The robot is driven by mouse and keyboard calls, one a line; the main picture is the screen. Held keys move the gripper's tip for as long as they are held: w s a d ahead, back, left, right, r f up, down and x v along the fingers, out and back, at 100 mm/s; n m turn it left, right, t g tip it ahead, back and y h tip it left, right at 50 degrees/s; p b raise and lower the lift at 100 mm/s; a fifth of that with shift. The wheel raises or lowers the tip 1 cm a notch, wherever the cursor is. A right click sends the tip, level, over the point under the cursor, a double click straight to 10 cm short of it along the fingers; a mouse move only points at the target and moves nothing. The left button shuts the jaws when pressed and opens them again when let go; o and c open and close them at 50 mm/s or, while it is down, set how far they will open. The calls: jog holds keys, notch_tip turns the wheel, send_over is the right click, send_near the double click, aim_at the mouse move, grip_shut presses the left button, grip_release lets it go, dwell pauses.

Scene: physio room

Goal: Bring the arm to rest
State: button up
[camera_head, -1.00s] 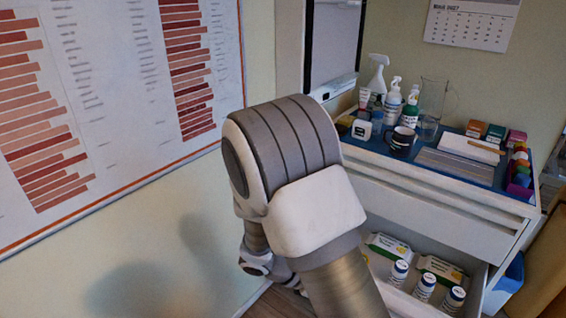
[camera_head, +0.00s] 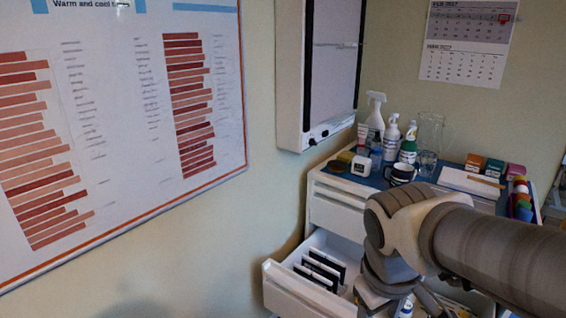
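My arm reaches in from the right edge and bends downward in front of the white drawer cabinet (camera_head: 335,207). Its lower part hangs over the open drawer (camera_head: 287,287). My gripper's fingertips do not show clearly; the end of the arm runs down to the bottom of the picture, so whether it is open or shut or holds anything cannot be seen.
The drawer holds dark-edged flat items (camera_head: 322,268) at its left; my arm hides much of the rest. On the cabinet top stand a spray bottle (camera_head: 375,115), pump bottles, a dark mug (camera_head: 400,174), a glass jug (camera_head: 430,132) and small boxes. A wall-mounted cabinet (camera_head: 291,80) hangs left.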

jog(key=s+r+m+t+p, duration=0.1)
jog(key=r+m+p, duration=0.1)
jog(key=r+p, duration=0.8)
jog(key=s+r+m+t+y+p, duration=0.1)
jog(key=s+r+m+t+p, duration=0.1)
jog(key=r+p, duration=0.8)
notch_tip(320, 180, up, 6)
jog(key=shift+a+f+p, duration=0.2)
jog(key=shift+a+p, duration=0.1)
jog(key=shift+p, duration=0.1)
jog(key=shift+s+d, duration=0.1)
